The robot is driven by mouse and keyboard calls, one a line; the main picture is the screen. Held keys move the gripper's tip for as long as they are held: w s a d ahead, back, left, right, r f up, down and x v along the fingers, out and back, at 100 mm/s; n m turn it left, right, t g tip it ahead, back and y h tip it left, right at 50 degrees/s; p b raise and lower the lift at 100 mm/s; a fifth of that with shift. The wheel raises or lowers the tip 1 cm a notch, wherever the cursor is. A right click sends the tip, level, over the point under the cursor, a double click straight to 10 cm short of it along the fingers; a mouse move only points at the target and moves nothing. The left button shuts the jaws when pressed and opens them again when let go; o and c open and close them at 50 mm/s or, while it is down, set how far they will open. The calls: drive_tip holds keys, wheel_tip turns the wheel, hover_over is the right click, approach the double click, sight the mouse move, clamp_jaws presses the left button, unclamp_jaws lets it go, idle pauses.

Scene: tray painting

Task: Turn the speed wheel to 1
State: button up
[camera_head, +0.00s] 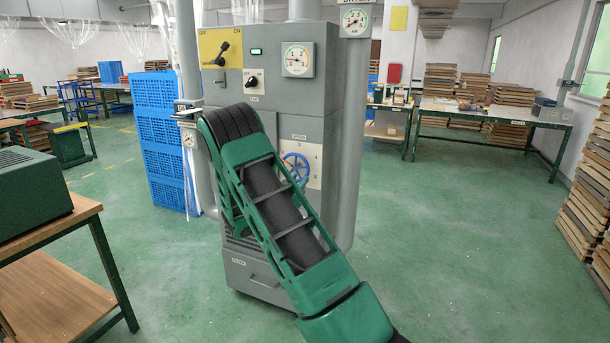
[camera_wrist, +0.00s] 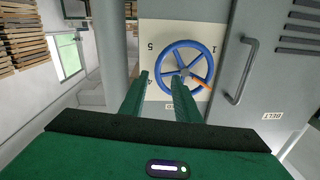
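The speed wheel is a blue spoked handwheel on a pale numbered plate (camera_wrist: 147,30). In the wrist view the wheel (camera_wrist: 183,43) is in the middle, with an orange pointer (camera_wrist: 203,88) towards its lower right. A 1 shows at the plate's upper right, a 5 at upper left and what looks like a 4 at left. My gripper (camera_wrist: 159,77) is open, its two green fingers apart, with the wheel's left rim appearing between their tips. I cannot tell whether they touch it. In the head view the wheel (camera_head: 297,162) is partly behind my arm, which hides my gripper.
The grey machine cabinet (camera_head: 325,110) carries a yellow lever panel (camera_head: 220,47), a small knob (camera_head: 253,82) and a dial gauge (camera_head: 298,59). In the wrist view a grey bar handle (camera_wrist: 242,72) stands right of the wheel.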

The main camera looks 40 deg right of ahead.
sight(307, 172)
drive_tip(key=x, duration=0.9)
drive_tip(key=shift+d, duration=0.2)
clamp_jaws()
